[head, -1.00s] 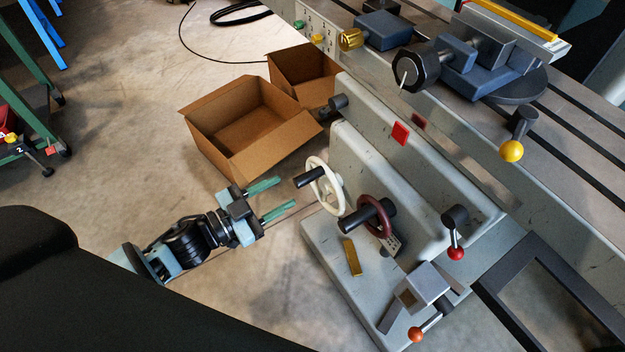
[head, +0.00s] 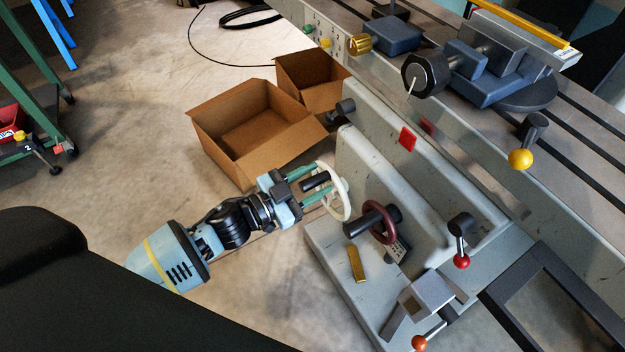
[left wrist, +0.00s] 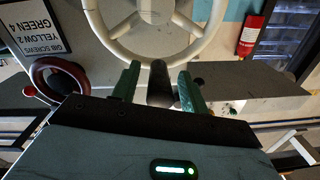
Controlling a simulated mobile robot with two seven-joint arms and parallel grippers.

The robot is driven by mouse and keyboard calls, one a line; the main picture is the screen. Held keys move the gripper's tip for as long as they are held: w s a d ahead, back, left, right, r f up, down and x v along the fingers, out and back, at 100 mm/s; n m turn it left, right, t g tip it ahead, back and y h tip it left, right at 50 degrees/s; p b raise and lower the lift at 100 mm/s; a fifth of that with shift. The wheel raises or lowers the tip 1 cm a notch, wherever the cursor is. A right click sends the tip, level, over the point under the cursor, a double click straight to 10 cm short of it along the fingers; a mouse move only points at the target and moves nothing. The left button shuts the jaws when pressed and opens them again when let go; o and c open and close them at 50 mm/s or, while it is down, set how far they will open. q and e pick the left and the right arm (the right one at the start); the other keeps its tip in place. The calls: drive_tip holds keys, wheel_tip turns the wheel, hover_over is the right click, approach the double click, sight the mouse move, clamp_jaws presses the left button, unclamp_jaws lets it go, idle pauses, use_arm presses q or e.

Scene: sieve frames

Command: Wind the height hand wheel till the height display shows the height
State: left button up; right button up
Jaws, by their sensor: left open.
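A white hand wheel (head: 346,199) with a black crank handle (head: 316,181) stands on the side of the grey machine. My left gripper (head: 318,180) is at this wheel, its green fingers open on either side of the handle. In the left wrist view the handle (left wrist: 160,84) lies between the two fingers, apart from at least the left one, with the white rim (left wrist: 122,50) beyond. A dark red hand wheel (head: 378,236) with a black handle is to the right. No readable height display shows, and which wheel is for height cannot be told. My right gripper is out of view.
Two open cardboard boxes (head: 215,133) stand on the floor behind my left gripper. Red-knobbed (head: 461,262) and orange-knobbed levers stick out at the right. A sign (left wrist: 35,28) lists gib screws.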

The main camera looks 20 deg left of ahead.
use_arm(q)
drive_tip(key=shift+c, duration=0.3)
clamp_jaws()
